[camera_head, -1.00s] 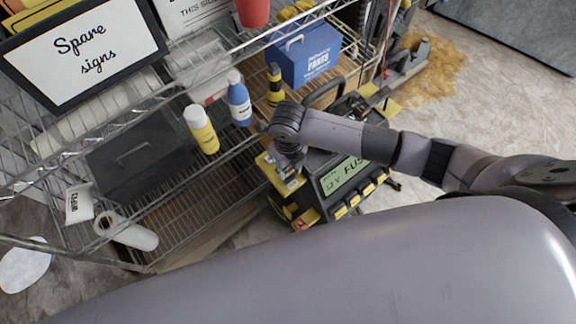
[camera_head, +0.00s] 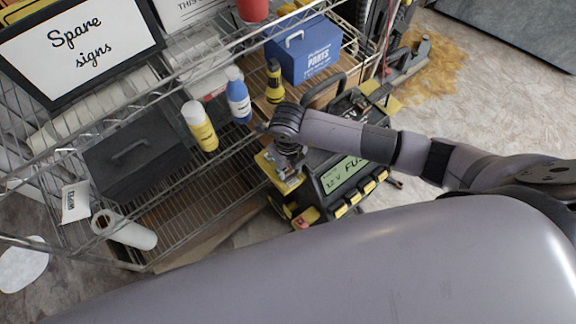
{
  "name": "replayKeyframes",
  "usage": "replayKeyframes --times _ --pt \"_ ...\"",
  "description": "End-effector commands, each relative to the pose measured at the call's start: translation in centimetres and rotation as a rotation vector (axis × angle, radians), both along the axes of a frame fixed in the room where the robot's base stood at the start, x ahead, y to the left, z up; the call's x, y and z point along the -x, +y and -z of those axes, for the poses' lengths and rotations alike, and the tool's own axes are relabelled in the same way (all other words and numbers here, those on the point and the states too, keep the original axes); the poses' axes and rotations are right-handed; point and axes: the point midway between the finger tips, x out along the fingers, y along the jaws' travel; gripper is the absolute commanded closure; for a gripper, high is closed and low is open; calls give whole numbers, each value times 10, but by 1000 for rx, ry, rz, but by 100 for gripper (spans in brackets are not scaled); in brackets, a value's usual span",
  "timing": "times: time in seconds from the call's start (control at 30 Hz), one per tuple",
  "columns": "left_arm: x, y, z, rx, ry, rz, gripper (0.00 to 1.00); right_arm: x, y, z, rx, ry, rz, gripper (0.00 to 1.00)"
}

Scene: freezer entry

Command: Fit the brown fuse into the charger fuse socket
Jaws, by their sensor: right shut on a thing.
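The charger (camera_head: 345,174) is a black and yellow unit with a carry handle and a green-lit display that begins with "12 V FU". It stands on the floor beside the wire rack. My right gripper (camera_head: 287,172) points down at the yellow left end of the charger, right over or against it. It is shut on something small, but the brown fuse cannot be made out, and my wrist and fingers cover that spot. The fuse socket is hidden too, so I cannot tell whether the fuse is touching it. My left gripper is not in view.
The wire rack (camera_head: 203,205) holds a yellow bottle (camera_head: 203,135), a blue bottle (camera_head: 238,103), a black and yellow bottle (camera_head: 274,88), a blue parts box (camera_head: 305,54) and a dark case (camera_head: 135,155). A brown spill (camera_head: 437,68) lies on the floor behind.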

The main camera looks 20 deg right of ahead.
Motion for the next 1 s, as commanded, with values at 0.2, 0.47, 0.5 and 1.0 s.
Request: replayKeyframes --times 0.2,0.47,0.5,1.0 --pt "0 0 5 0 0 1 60 0 0 6 0 0 0 100" --pt "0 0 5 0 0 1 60 0 0 7 0 0 0 62" --pt "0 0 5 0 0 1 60 0 0 7 0 0 0 59" --pt "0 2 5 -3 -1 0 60 0 0 4 -1 -2 0 49"
